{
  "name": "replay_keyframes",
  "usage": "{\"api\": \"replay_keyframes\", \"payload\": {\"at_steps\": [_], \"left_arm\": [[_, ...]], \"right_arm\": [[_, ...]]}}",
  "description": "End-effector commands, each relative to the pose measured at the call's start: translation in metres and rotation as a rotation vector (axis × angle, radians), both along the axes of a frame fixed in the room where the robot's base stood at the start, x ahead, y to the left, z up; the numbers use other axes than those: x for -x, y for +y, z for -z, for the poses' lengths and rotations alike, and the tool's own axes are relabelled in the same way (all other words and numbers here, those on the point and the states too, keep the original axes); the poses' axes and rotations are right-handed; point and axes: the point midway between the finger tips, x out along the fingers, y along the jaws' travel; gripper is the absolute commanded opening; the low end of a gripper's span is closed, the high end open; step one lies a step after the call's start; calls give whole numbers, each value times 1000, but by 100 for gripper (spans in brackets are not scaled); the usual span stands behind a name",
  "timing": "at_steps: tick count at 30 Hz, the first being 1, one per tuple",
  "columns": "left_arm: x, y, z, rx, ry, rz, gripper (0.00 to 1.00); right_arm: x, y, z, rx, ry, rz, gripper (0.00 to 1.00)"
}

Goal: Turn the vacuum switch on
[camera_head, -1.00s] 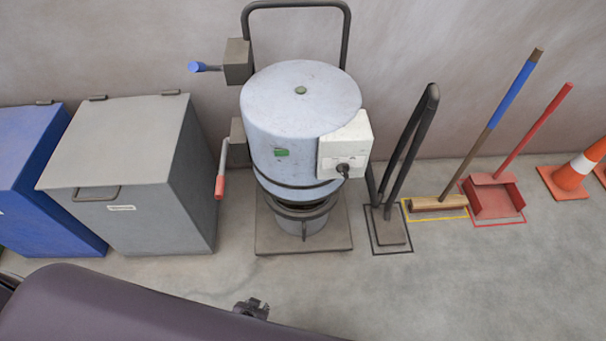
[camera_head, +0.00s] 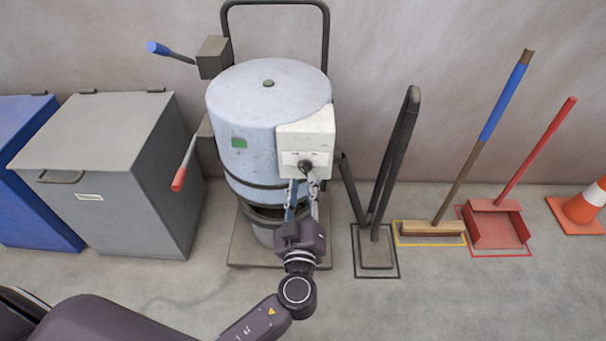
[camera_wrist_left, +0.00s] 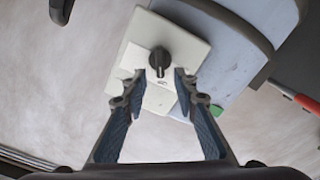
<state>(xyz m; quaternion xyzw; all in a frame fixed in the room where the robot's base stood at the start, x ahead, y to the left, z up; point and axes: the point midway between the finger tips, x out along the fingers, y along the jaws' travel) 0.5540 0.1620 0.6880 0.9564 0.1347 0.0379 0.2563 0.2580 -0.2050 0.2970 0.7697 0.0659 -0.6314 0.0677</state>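The vacuum (camera_head: 270,105) is a light grey-blue drum on a stand against the wall. A white switch box (camera_head: 310,135) is on its right front side, with a small black rotary knob (camera_head: 305,166) low on its face. My left gripper (camera_head: 302,183) is just below and in front of the knob, fingers pointing at it. In the left wrist view the fingertips (camera_wrist_left: 160,80) are spread apart, with the knob (camera_wrist_left: 159,62) centred just beyond them and nothing between them. Whether they touch the box is unclear. My right gripper is out of view.
A red-tipped lever (camera_head: 183,165) and a blue-tipped lever (camera_head: 168,52) stick out left of the drum. A grey bin (camera_head: 110,150) stands farther left. A black-handled tool (camera_head: 392,160), broom (camera_head: 490,130) and red dustpan (camera_head: 495,225) stand to the right.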

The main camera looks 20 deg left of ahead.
Motion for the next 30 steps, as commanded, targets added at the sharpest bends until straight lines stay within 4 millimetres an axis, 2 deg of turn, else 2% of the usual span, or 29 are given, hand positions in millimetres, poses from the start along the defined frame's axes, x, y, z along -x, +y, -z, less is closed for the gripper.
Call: {"api": "replay_keyframes", "payload": {"at_steps": [3,7,18,25,30], "left_arm": [[-19,6,-2,-1,-1,-1,27],[-32,10,-1,-2,2,0,27],[-38,11,1,0,3,1,27],[-38,11,1,0,3,1,2],[-38,11,1,-1,4,1,0]], "right_arm": [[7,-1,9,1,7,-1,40],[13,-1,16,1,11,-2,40],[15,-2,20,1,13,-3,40],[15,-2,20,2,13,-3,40],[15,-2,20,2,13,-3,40]]}}
